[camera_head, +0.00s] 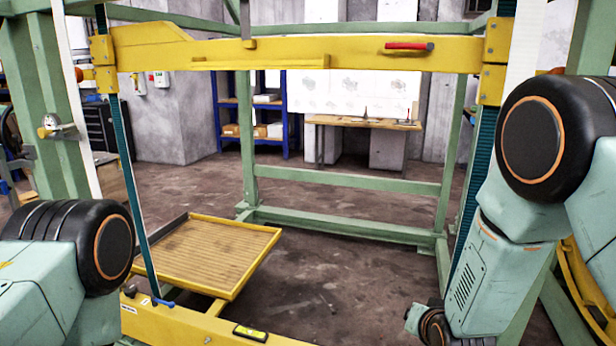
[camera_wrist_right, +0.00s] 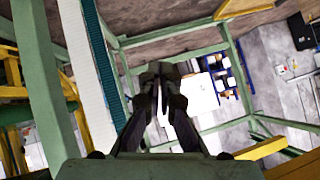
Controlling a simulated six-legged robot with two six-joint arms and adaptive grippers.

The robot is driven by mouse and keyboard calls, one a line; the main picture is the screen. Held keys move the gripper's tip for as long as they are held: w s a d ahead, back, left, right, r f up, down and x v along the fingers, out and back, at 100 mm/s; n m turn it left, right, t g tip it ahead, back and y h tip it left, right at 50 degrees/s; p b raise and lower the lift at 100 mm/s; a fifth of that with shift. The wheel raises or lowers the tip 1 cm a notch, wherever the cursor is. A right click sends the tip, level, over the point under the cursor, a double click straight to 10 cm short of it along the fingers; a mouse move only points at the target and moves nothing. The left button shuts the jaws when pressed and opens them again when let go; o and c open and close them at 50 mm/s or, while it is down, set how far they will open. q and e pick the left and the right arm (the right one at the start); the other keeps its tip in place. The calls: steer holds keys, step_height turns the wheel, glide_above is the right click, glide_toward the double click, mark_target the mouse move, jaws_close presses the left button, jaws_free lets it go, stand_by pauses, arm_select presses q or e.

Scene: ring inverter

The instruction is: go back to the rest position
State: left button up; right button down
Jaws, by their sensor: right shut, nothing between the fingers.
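My right gripper (camera_wrist_right: 160,72) shows in the right wrist view with its fingers together and nothing between them. It is in front of the green frame posts, with the room behind looking tilted. In the head view my right arm comes in from the right side, folded downward, and its gripper is not clearly visible. My left arm shows only as a large black-capped joint at the lower left. My left gripper is out of view.
A green frame (camera_head: 345,183) surrounds the space ahead. A yellow crossbeam (camera_head: 350,53) with a red handle (camera_head: 408,46) spans its top. A yellow-rimmed tray (camera_head: 236,292) is at the lower left. A blue shelf (camera_head: 287,110) and wooden bench (camera_head: 362,122) stand behind. The middle floor is clear.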

steer(key=s+f+n+g+b, duration=0.1)
steer(key=s+f+g, duration=0.2)
steer(key=s, duration=1)
steer(key=s+f+n+g+b, duration=0.1)
steer(key=s+f+g, duration=0.3)
steer(key=s+f, duration=0.6)
steer(key=s+d+f+n+g+b, duration=0.1)
steer(key=s+f, duration=0.6)
steer(key=s, duration=1)
steer(key=shift+s+n+g+b, duration=0.15)
steer(key=shift+n+g+b, duration=0.45)
steer(key=shift+g, duration=0.6)
